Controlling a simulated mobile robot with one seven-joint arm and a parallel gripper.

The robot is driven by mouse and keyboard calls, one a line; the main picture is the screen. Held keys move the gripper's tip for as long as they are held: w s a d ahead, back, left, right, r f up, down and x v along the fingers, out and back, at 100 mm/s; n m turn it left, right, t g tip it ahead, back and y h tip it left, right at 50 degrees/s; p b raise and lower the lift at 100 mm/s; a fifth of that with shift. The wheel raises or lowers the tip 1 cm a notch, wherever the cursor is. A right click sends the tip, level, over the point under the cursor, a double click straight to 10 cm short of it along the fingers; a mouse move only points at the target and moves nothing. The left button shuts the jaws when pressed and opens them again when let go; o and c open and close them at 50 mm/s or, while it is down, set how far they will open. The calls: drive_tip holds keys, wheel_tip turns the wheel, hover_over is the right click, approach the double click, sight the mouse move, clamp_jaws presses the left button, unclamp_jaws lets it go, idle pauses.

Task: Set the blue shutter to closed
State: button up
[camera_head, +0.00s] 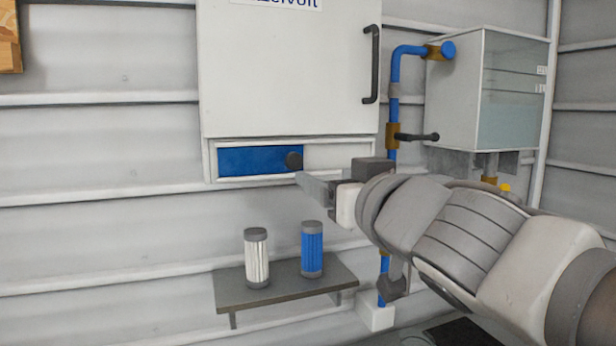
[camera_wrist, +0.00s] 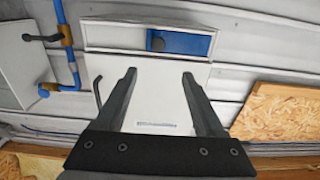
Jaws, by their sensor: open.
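The blue shutter (camera_head: 250,161) is a flat panel in a pale frame under the white cabinet. It fills the left part of the frame in the head view; the part to its right shows pale grey. A dark round knob (camera_head: 293,160) sits at its right end. My gripper (camera_head: 305,180) is just below and right of the knob in the head view. In the wrist view, which is turned over, my gripper (camera_wrist: 160,74) is open and empty. The knob (camera_wrist: 157,44) lies beyond the fingertips, between their lines; the blue shutter (camera_wrist: 195,44) extends right there.
The white cabinet (camera_head: 285,80) has a black handle (camera_head: 371,65). Right of it are a blue pipe (camera_head: 394,100) with a black lever (camera_head: 418,137) and a tank (camera_head: 455,90). Below, a shelf (camera_head: 285,297) holds a white filter (camera_head: 256,258) and a blue filter (camera_head: 312,250).

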drive_tip(key=shift+v, duration=1.05)
drive_tip(key=d+f+m+g+h, duration=0.3)
drive_tip(key=d+f+h, duration=0.2)
drive_tip(key=d+f, duration=0.3)
drive_tip(key=s+f+g, duration=0.4)
drive_tip(key=s+f, duration=0.2)
drive_tip(key=f, duration=0.3)
drive_tip(key=s+f+g, duration=0.4)
drive_tip(key=s+f, duration=0.3)
drive_tip(key=f, duration=0.2)
drive_tip(key=shift+d+f+m+g+h, duration=0.3)
drive_tip(key=shift+d+f, duration=0.1)
